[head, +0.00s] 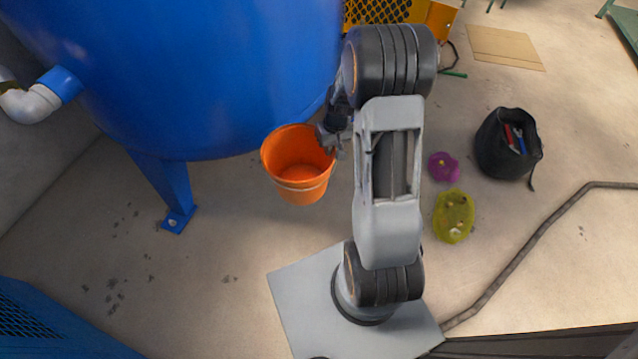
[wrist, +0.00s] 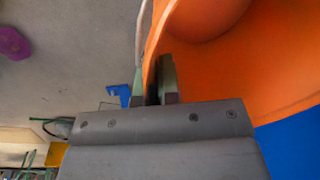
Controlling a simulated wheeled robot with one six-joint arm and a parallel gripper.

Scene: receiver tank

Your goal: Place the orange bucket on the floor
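The orange bucket (head: 298,178) is beside the blue tank, left of my arm in the head view, with its open mouth facing up. My gripper (head: 330,142) is at the right side of its rim. In the wrist view the bucket wall (wrist: 225,75) fills the upper right. The two fingers of my gripper (wrist: 154,88) are close together there, one on each side of the rim, and pinch it. The bucket looks empty. I cannot tell whether its base touches the floor (head: 235,235).
The blue tank (head: 220,70) and its leg (head: 165,185) are close on the left. A black tool bag (head: 500,150), a purple item (head: 443,167) and a yellow-green item (head: 453,216) lie right of my arm. A pipe (head: 530,245) crosses the floor at right. Floor below the bucket is clear.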

